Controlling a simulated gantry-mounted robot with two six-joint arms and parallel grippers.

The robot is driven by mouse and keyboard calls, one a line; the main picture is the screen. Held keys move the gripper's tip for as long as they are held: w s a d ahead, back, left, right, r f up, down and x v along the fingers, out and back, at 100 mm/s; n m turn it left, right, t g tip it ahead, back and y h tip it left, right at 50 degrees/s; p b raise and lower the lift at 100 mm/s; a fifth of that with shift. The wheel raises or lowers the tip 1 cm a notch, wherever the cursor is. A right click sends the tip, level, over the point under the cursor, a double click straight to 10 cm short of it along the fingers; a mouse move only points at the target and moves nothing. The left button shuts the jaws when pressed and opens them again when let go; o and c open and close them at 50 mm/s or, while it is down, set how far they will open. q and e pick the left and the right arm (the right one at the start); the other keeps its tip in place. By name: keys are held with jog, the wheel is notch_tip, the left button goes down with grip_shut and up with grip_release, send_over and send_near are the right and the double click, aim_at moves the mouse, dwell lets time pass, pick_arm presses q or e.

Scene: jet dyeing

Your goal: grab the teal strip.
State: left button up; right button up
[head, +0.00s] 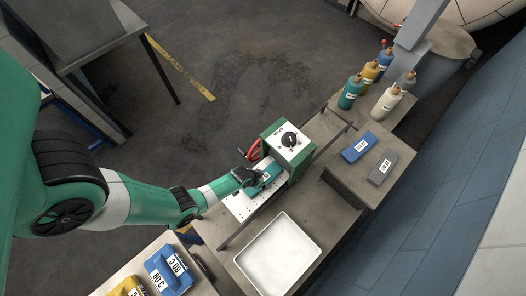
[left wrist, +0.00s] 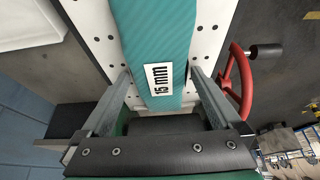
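The teal strip (head: 266,176) lies on a white perforated plate (head: 237,207) beside a green and white machine with a black knob (head: 289,139). My left gripper (head: 246,177) is at the near end of the strip. In the left wrist view its two grey fingers (left wrist: 160,76) stand apart, one on each side of the strip, with small gaps showing. My right gripper is not in view.
A red handwheel (left wrist: 235,80) stands close to the right finger. A white tray (head: 318,252) sits nearby. Blue (head: 358,147) and grey (head: 382,168) blocks and several bottles (head: 351,91) stand at the right. Labelled yellow and blue blocks (head: 168,270) lie at the bottom left.

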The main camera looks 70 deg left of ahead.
pick_arm(q)
jog(key=c, duration=1.2)
jog(key=shift+c, duration=0.2)
jog(key=shift+r, duration=0.15)
